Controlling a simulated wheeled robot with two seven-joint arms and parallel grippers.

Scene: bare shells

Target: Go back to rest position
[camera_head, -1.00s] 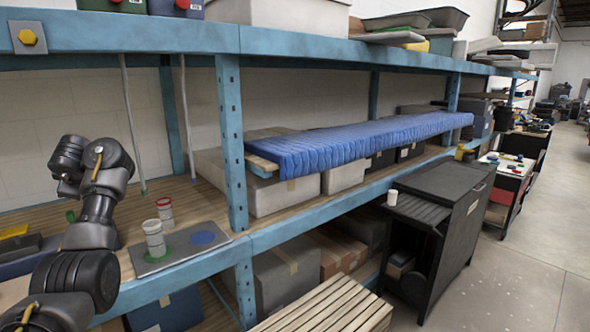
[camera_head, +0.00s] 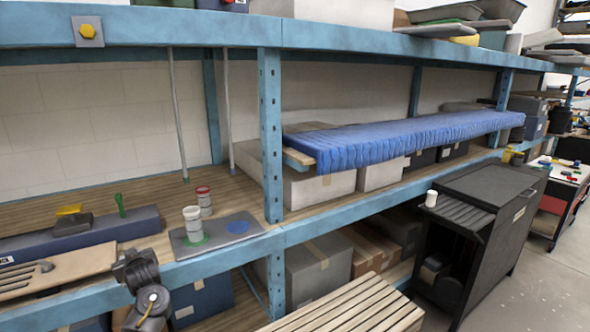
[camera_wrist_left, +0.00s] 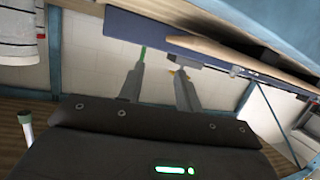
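My left arm (camera_head: 147,292) shows at the bottom left of the head view, in front of the lower shelf's edge. Its gripper cannot be made out there. In the left wrist view the left gripper (camera_wrist_left: 160,68) has its two fingers apart, with pale wall tiles seen between them and nothing held. My right arm and gripper are in neither view. A white jar (camera_head: 193,225) stands on the green spot of a grey plate (camera_head: 187,250). The plate's blue spot (camera_head: 238,227) is bare. A red-topped white jar (camera_head: 204,201) stands just behind the plate.
The blue shelf edge (camera_head: 110,295) and post (camera_head: 270,140) are close by. A dark blue block (camera_head: 85,242), a slotted wooden board (camera_head: 55,272) and a slatted wooden top (camera_head: 350,308) are near. A black cabinet (camera_head: 490,225) carries a white cup (camera_head: 431,198). Floor is clear at right.

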